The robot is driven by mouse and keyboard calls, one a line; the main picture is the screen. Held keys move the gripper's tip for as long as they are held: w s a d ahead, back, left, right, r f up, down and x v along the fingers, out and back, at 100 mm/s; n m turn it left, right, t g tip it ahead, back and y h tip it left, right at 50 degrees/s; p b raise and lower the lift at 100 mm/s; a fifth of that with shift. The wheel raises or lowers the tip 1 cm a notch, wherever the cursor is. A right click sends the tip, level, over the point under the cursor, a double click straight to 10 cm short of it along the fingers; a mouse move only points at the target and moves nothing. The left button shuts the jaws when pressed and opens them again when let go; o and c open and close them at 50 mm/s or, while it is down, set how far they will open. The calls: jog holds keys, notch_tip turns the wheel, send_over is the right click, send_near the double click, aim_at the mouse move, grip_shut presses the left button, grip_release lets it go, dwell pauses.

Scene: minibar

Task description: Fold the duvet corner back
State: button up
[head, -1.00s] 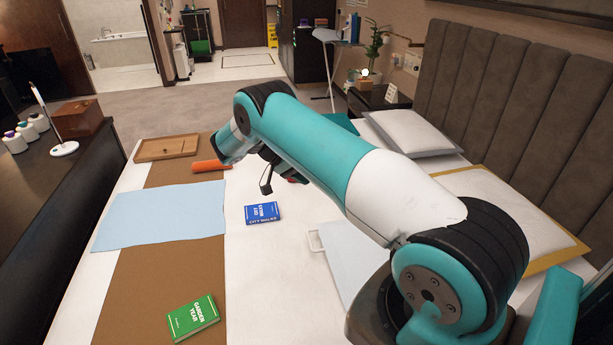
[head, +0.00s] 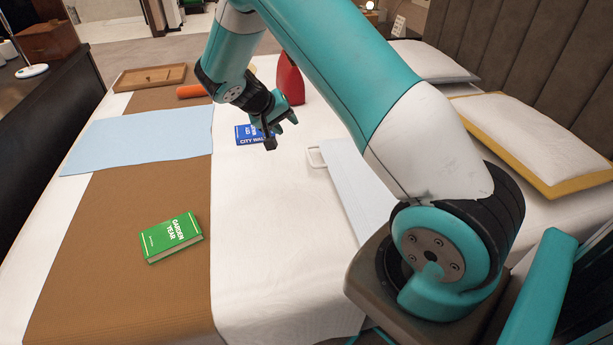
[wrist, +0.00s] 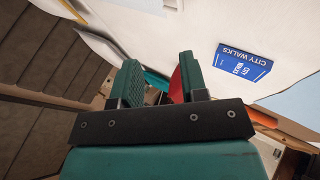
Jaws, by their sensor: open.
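A flat pale blue-white panel (head: 350,180) lies on the white bedding at the bed's near right side, partly hidden by my arm. A white loop handle (head: 314,158) sticks out from its left edge. It looks like the duvet corner flap. White bedding (head: 270,230) covers the bed around it. My gripper (head: 285,117) is open above the bed, up and left of the handle and apart from it. In the wrist view, its two teal fingers (wrist: 158,80) are spread, with a red object behind them.
A blue book (head: 248,134) lies beside my gripper, and a red object (head: 289,82) stands behind it. A green book (head: 172,237), light blue cloth (head: 140,140), orange roll (head: 190,91) and wooden tray (head: 150,77) are leftward. Pillows (head: 530,140) lie right.

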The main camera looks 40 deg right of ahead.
aim_at(308, 156)
jog(key=shift+n+t+y, duration=0.3)
jog(key=shift+n+t, duration=0.1)
jog(key=shift+t, duration=0.1)
jog(key=b+x, duration=0.1)
jog(key=x, duration=0.5)
jog(key=a+f+b+x, duration=0.1)
jog(key=x, duration=0.5)
jog(key=a+b+x, duration=0.1)
jog(key=x, duration=0.5)
jog(key=shift+s+d+f, duration=0.1)
jog(key=shift+s+f, duration=0.2)
jog(key=shift+f, duration=0.1)
jog(key=shift+c, duration=0.4)
grip_shut()
